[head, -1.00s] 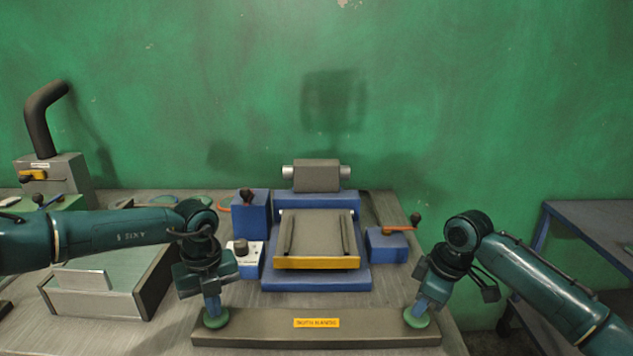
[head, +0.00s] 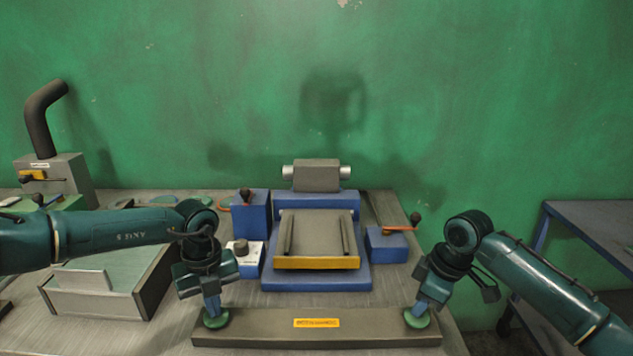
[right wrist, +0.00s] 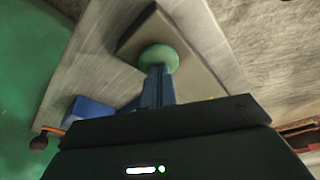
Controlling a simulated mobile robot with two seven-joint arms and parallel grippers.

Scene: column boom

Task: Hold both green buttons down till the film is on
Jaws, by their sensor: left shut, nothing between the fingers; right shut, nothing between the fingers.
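The left green button (head: 216,322) and the right green button (head: 417,321) sit near the two ends of a long grey bar with a yellow label (head: 316,323). My left gripper (head: 212,308) is shut and empty, its tips pointing down onto the left button. My right gripper (head: 420,307) is shut and empty, its tips on the right button; the right wrist view shows the fingers against the green button top (right wrist: 160,57). How far either button is pushed in I cannot tell. Behind the bar stands a blue machine (head: 317,284) with a grey plate and a roller block (head: 317,176). I cannot make out any film.
A blue block with an orange-handled lever (head: 387,244) stands right of the machine, and a control box with a dark knob (head: 247,257) on its left. A blue side table (head: 590,222) is at the right.

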